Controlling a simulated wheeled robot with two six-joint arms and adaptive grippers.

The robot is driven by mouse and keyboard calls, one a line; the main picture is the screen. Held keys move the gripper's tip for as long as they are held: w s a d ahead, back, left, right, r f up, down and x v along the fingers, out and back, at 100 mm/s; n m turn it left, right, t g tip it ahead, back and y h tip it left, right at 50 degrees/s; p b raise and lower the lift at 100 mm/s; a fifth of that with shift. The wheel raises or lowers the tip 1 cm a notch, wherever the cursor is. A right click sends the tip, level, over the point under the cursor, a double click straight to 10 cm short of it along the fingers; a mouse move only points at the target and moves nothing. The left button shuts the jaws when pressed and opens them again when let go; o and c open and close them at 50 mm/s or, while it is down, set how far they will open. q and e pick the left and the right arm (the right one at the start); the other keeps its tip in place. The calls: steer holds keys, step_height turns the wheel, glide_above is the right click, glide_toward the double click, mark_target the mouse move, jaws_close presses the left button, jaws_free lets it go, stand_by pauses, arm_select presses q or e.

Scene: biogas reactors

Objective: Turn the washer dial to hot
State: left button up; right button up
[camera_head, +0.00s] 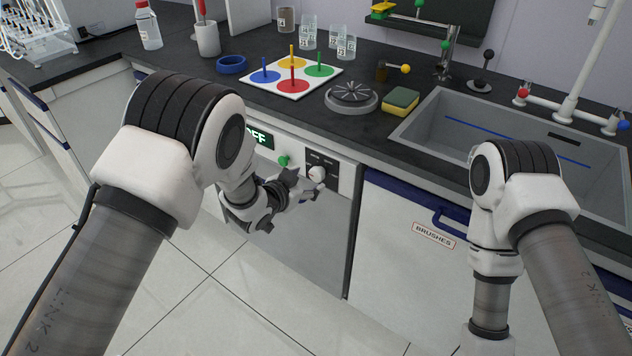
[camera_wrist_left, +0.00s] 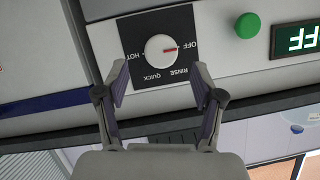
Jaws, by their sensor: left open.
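The washer's white round dial (camera_head: 317,173) sits on a dark label panel on the front under the counter. In the left wrist view the dial (camera_wrist_left: 160,48) appears upside down, with OFF, RINSE, QUICK and HOT around it. Its red mark points toward OFF. My left gripper (camera_head: 304,186) is open in front of the panel. In the left wrist view its two fingers (camera_wrist_left: 160,84) are spread either side of the dial's line, with nothing between them; I cannot tell any contact. My right gripper is out of view; only its arm shows at lower right.
A green button (camera_head: 284,160) and a display (camera_head: 260,138) reading OFF are left of the dial. A BRUSHES drawer front (camera_head: 405,235) with a blue handle is to the right. The counter above holds a peg board (camera_head: 300,90), a sponge (camera_head: 401,99) and a sink (camera_head: 520,135).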

mark_target(315, 176)
arm_select(q)
steer(key=x, duration=0.5)
steer(key=shift+w+f, duration=0.15)
steer(key=shift+w, duration=0.05)
steer(key=c, duration=1.2)
steer(key=shift+o, duration=0.2)
steer(key=shift+b, duration=0.45)
